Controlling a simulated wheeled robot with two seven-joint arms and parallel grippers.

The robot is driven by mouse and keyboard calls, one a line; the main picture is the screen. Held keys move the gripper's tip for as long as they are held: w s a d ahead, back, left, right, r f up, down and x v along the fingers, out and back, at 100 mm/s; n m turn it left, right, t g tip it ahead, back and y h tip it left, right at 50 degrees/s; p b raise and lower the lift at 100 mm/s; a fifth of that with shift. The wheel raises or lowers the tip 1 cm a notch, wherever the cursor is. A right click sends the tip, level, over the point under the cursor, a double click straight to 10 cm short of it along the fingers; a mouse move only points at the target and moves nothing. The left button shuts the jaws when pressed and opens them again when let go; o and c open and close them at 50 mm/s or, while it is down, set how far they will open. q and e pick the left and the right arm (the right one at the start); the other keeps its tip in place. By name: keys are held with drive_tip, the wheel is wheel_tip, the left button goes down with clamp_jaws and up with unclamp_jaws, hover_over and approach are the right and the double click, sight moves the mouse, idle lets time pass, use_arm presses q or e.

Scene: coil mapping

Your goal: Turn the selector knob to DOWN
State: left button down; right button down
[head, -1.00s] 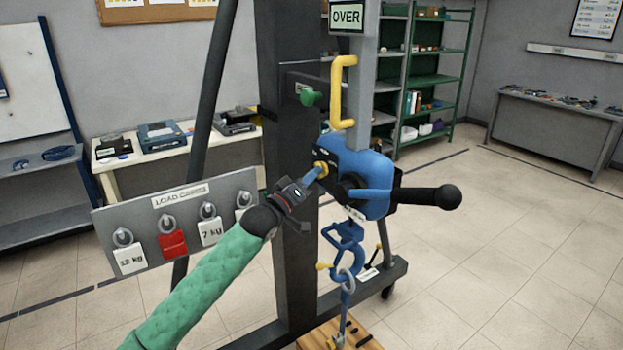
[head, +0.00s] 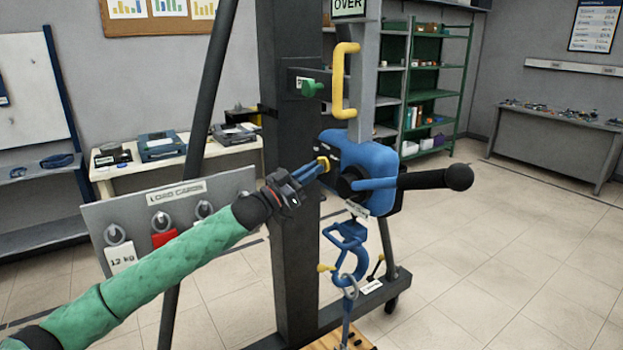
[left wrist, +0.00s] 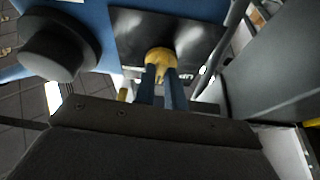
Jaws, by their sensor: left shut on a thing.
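The yellow selector knob (head: 323,164) sits on the dark side plate of the blue hoist body (head: 365,160). My left gripper (head: 318,168) reaches it from the left and its fingers are shut on the knob. In the left wrist view the yellow knob (left wrist: 160,62) shows between the two blue fingertips (left wrist: 160,80) against the dark plate (left wrist: 195,35). The plate's markings are too blurred to read, so I cannot tell the knob's setting. My right gripper is not in view.
A lever with a black grip (head: 435,179) sticks out right from the hoist. A blue hook (head: 350,265) hangs below. A dark column (head: 290,230) stands behind my left gripper. The load card board (head: 150,215) is at the left. Open floor lies right.

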use_arm(q)
drive_tip(key=m+g, duration=0.1)
drive_tip(key=m, duration=0.2)
drive_tip(key=m+g, duration=0.2)
drive_tip(key=m, duration=0.1)
drive_tip(key=m+g+h, duration=0.1)
drive_tip(key=m, duration=0.2)
drive_tip(key=shift+w+a+m+g, duration=0.1)
drive_tip(key=shift+w+m+g, duration=0.1)
drive_tip(key=shift+m+g, duration=0.2)
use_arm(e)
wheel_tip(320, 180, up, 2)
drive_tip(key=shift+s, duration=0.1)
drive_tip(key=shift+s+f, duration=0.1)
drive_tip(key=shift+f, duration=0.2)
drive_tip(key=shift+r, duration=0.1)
use_arm(q)
drive_tip(key=c, duration=1.5)
unclamp_jaws()
drive_tip(key=shift+o, duration=0.2)
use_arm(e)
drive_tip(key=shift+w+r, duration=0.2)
use_arm(q)
drive_tip(key=shift+a, duration=0.1)
